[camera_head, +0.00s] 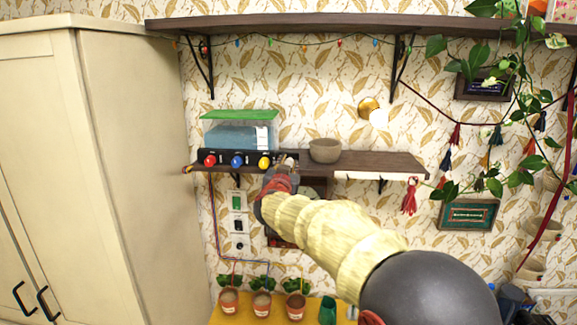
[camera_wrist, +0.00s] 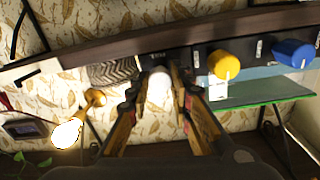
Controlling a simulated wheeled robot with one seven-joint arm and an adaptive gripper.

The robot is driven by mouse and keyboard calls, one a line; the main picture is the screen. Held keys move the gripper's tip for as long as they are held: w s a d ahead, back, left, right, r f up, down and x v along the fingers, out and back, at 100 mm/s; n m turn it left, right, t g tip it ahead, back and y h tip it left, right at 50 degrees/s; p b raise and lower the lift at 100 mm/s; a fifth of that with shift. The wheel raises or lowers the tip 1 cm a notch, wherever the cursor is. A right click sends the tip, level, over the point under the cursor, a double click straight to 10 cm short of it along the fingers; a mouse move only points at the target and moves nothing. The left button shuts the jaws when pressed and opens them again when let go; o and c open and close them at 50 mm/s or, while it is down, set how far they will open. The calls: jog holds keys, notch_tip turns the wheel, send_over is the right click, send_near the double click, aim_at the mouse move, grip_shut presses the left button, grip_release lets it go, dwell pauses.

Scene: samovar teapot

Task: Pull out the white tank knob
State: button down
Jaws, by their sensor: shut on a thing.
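The white tank knob (camera_wrist: 159,90) sits on the black control strip (camera_wrist: 198,58) in the wrist view, between my fingers. My gripper (camera_wrist: 162,80) is shut on it, one finger on each side. In the head view my gripper (camera_head: 283,170) is at the right end of the strip, and the knob is mostly hidden behind it. The tank (camera_head: 232,136), clear with a green lid and blue water, stands above the strip.
Red (camera_head: 210,160), blue (camera_head: 237,161) and yellow (camera_head: 264,162) knobs are left of my gripper in the head view. A bowl (camera_head: 325,151) stands on the shelf (camera_head: 375,163) to the right. A lit wall lamp (camera_head: 378,115) is above. Potted plants (camera_head: 262,303) stand below.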

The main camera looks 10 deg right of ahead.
jog(key=v, duration=0.2)
jog(key=shift+s+f, duration=0.1)
jog(key=shift+s, duration=0.15)
jog(key=c, duration=2.1)
grip_release()
jog(key=o, duration=0.3)
jog(key=shift+s+a, duration=0.1)
jog(key=shift+s, duration=0.1)
jog(key=shift+o, duration=1.1)
jog(key=shift+w, duration=0.1)
